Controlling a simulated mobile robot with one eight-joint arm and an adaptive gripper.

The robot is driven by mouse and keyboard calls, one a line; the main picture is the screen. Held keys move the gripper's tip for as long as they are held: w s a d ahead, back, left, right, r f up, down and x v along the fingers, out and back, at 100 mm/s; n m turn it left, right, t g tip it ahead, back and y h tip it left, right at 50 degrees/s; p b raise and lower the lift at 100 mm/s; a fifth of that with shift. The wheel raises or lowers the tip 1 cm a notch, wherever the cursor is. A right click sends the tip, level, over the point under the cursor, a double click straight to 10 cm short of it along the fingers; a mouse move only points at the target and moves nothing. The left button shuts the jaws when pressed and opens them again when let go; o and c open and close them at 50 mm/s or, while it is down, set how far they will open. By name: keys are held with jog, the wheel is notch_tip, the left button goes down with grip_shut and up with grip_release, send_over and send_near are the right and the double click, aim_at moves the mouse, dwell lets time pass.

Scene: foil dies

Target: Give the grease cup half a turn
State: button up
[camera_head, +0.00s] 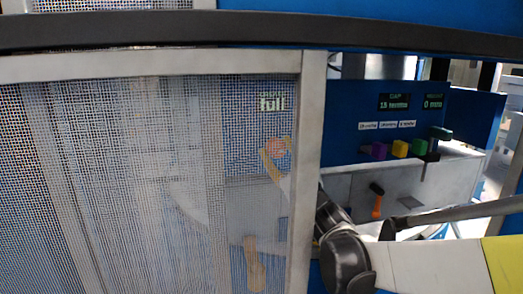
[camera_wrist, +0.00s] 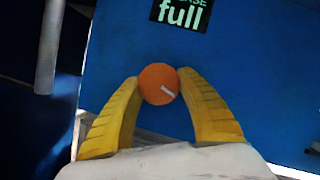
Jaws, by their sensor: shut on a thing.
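The grease cup is a round orange cap (camera_wrist: 158,84) on a blue panel, with a short white line mark pointing to its lower right. A label (camera_wrist: 182,14) above it reads "full". My gripper (camera_wrist: 158,86) has its two yellow fingers on either side of the cap, shut on it at the fingertips. In the head view the cap (camera_head: 276,147) and my yellow fingers (camera_head: 271,163) show dimly through a mesh screen, below the "full" label. The mesh blurs the contact there.
The mesh screen's metal frame (camera_head: 308,170) stands between the head camera and the cap, with my arm reaching behind it. To the right, a blue panel has displays (camera_head: 394,103) and coloured knobs (camera_head: 399,149). An orange-handled lever (camera_head: 377,205) sits below them.

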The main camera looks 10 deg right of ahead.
jog(key=o, duration=1.2)
jog(key=v, duration=1.2)
jog(key=shift+f, duration=0.1)
jog(key=shift+c, duration=0.2)
